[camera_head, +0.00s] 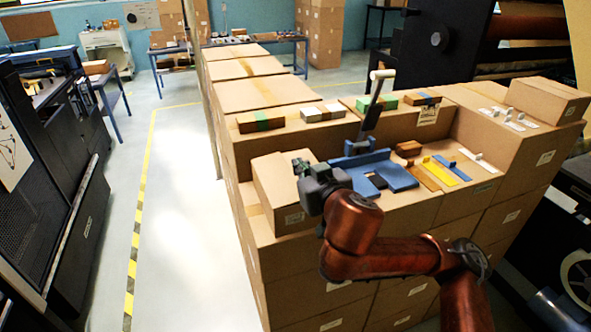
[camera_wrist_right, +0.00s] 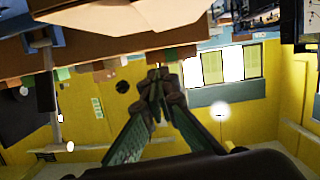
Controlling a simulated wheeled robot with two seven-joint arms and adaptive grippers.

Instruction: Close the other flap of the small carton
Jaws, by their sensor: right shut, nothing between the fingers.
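A small brown carton (camera_head: 268,192) stands at the near left corner of the stack of boxes in the head view. My right gripper (camera_head: 298,164) is at the carton's top right edge and hides part of it. I cannot tell if it touches the carton, and I cannot make out the carton's flaps. In the right wrist view, the right gripper's fingertips (camera_wrist_right: 155,84) are together with nothing between them. My left gripper is in neither view.
Yellow (camera_head: 440,171) and blue strips lie further right. Taped small boxes (camera_head: 261,122) line the raised ledge behind. The floor (camera_head: 180,200) at left is clear.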

